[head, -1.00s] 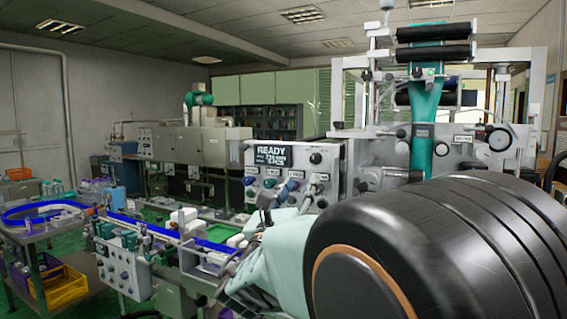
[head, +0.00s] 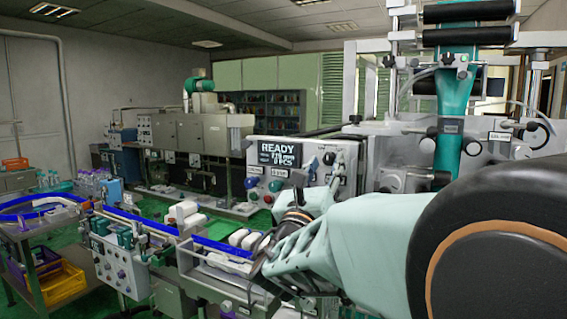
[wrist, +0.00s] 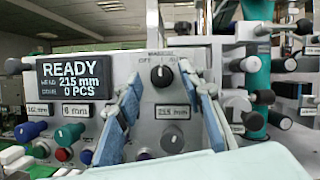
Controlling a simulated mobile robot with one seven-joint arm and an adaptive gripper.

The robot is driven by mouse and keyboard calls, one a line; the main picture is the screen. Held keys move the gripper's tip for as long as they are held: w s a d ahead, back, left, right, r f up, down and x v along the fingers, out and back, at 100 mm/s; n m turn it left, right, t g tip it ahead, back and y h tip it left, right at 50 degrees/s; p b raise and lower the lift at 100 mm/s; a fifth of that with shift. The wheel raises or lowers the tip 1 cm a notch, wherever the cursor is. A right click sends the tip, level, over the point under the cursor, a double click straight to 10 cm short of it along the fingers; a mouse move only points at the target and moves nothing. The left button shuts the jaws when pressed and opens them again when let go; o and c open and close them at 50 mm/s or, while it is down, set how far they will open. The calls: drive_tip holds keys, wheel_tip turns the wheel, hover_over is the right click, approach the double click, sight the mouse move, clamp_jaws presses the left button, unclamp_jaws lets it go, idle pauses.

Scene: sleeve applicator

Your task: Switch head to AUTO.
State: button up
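The control panel (wrist: 75,110) of the machine faces my gripper in the wrist view and also shows in the head view (head: 258,170). A black rotary selector knob (wrist: 163,77) sits high on the panel, with OFF marked at its left and a partly hidden marking at its right. Its pointer looks about upright. My gripper (wrist: 160,73) is open, with one blue-grey finger on each side of this knob. I cannot tell whether the fingers touch it. In the head view, my arm hides part of the panel's right side.
The display (wrist: 73,82) reads READY, 215 mm, 0 PCS. Blue (wrist: 30,131) and green (wrist: 73,131) knobs lie left of my fingers. Machine fittings and a teal sleeve (head: 452,100) stand to the right.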

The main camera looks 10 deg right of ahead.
drive_tip(key=shift+s, duration=0.1)
drive_tip(key=shift+c, duration=0.3)
clamp_jaws()
drive_tip(key=shift+f+m+b, duration=0.1)
drive_tip(key=shift+m+b, duration=0.3)
drive_tip(key=m+h+b, duration=0.1)
drive_tip(key=m+b, duration=0.1)
drive_tip(key=shift+f+m+g+h, duration=0.15)
drive_tip(key=shift+m+g+h, duration=0.15)
drive_tip(key=shift+g+h, duration=0.1)
drive_tip(key=m+g+h+b, duration=0.1)
drive_tip(key=m+b, duration=0.2)
drive_tip(key=shift+a+m, duration=0.1)
drive_tip(key=shift+m, duration=0.2)
drive_tip(key=shift+w+a+r+m+g+h+b, duration=0.15)
drive_tip(key=shift+m+g+h+b, duration=0.55)
drive_tip(key=shift+m, duration=0.85)
drive_tip(key=shift+w+r+m+g+h+b, duration=0.15)
drive_tip(key=shift+m+g+h+b, duration=0.55)
drive_tip(key=shift+m, duration=0.85)
drive_tip(key=shift+s, duration=0.1)
